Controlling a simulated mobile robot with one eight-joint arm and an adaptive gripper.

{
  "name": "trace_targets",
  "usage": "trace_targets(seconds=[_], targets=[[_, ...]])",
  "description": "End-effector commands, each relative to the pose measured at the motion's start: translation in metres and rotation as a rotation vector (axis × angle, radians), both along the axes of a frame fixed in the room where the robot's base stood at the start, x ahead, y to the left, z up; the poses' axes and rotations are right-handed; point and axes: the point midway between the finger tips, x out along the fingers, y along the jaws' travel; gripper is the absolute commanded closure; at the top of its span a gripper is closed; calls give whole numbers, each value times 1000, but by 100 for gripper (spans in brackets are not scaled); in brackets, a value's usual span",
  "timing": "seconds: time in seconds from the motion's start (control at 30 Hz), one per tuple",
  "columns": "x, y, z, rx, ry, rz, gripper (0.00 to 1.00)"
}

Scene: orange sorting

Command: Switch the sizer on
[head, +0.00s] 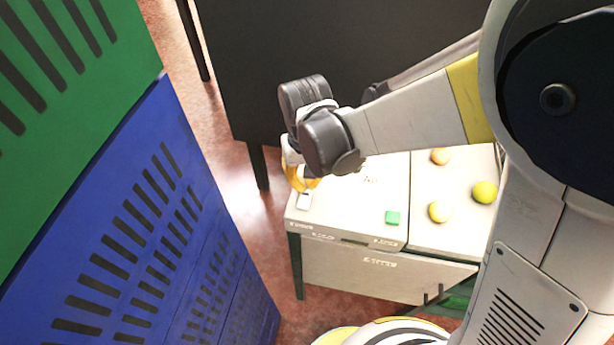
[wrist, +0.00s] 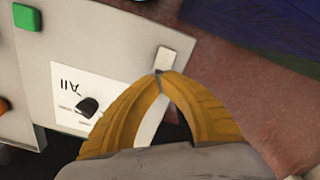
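The sizer (head: 350,225) is a pale box-like machine below my arm. A small white rocker-like part (head: 304,200) sits at its left front corner. It also shows in the wrist view (wrist: 167,60), just beyond my fingertips. A green square button (head: 393,218) lies further right on the top; it is at the upper left of the wrist view (wrist: 27,17). A black knob (wrist: 88,106) on a white label shows left of my fingers. My gripper (head: 304,186) has its yellow fingertips together, empty, at the white part (wrist: 158,73); I cannot tell whether they touch it.
Oranges (head: 438,211) and a yellow fruit (head: 485,192) lie on the pale surface to the right. Stacked blue (head: 150,230) and green (head: 60,90) crates stand close on the left. A dark table or cabinet (head: 330,50) stands behind. Reddish floor lies between crates and sizer.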

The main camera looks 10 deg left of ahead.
Motion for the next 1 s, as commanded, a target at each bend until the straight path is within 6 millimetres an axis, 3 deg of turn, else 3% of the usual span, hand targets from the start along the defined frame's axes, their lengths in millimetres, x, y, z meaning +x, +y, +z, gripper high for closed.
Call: trace_targets(seconds=[1.0], targets=[[0,0,-16,0,0,0,100]])
